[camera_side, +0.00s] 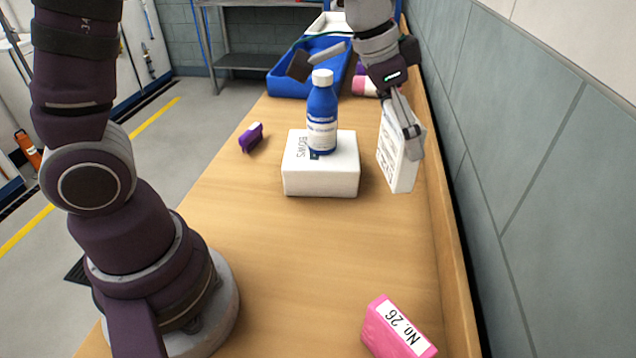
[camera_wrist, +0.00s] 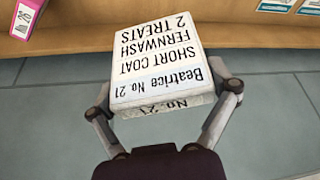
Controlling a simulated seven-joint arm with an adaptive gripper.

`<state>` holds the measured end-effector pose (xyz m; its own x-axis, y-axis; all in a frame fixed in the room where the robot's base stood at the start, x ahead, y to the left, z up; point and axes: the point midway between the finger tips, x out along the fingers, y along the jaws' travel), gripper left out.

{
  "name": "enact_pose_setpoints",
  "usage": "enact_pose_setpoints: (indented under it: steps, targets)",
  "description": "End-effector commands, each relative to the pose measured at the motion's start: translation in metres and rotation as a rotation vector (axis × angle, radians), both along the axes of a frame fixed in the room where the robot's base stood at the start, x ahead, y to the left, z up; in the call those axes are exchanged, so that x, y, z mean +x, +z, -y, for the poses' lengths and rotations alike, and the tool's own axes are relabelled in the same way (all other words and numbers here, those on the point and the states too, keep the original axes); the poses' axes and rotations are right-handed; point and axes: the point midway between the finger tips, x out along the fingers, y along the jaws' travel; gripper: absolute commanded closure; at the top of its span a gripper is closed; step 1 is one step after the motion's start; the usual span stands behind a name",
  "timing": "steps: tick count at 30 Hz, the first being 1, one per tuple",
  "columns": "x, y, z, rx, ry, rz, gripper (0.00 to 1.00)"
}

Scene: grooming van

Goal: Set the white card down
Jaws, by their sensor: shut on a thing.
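The white card (camera_side: 396,158) is a thick white block with black print. In the wrist view the card (camera_wrist: 155,62) reads "Beatrice No. 21, SHORT COAT, FERNWASH, 2 TREATS". My gripper (camera_side: 411,132) is shut on it, and in the wrist view the fingers (camera_wrist: 170,98) grip it from both sides near its "No. 21" end. In the side view the card hangs steeply tilted, at the right side of the wooden table (camera_side: 270,250), near the wall rail. I cannot tell whether its lower edge touches the table.
A blue bottle (camera_side: 321,115) with a white cap stands on a white "BOWS" box (camera_side: 320,185) left of the card. A pink "No. 26" box (camera_side: 380,335) lies at the front right. A purple item (camera_side: 251,138) and a blue bin (camera_side: 288,82) are farther back. The front middle is clear.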

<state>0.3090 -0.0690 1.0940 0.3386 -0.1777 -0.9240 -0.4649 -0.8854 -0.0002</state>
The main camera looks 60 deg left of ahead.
Motion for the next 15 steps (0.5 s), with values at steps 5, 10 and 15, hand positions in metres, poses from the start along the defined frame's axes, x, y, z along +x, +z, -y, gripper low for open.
enact_pose_setpoints:
  steps: [5, 10, 15]
  targets:
    - [-0.002, -0.004, -0.038, 0.0, 0.292, 0.0, 0.5]
    - [-0.014, -0.008, -0.087, 0.001, 0.688, 0.001, 0.5]
    - [-0.038, -0.009, -0.14, 0.002, 1.158, 0.003, 0.5]
